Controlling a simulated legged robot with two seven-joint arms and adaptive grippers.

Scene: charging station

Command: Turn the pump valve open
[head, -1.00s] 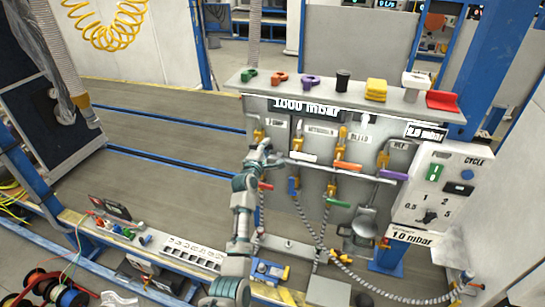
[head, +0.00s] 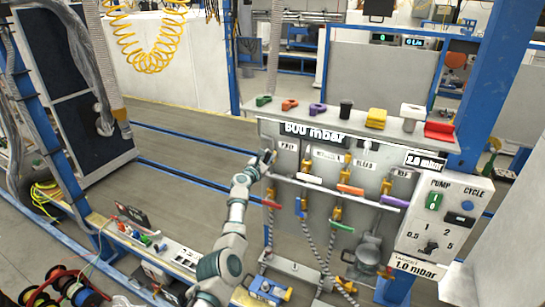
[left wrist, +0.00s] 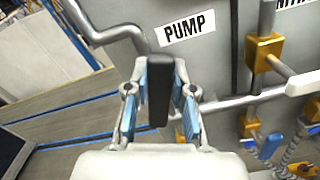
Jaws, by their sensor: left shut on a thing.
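The pump valve's black handle (left wrist: 158,95) stands upright between my left gripper's fingers in the left wrist view. The PUMP label (left wrist: 189,28) is on the grey panel just above and to the right of it. My left gripper (left wrist: 159,75) is shut on this handle, with its blue-padded fingers on either side. In the head view my left gripper (head: 266,158) is at the left end of the panel, beside the PUMP label (head: 287,146). The valve body is mostly hidden behind the gripper there. My right gripper is not in view.
A shelf (head: 391,124) with several coloured parts runs above the panel. Other valves with orange (head: 350,189), purple (head: 394,202), red (head: 271,204) and green (head: 341,226) handles lie to the right and below. The control box (head: 438,222) stands at the right.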

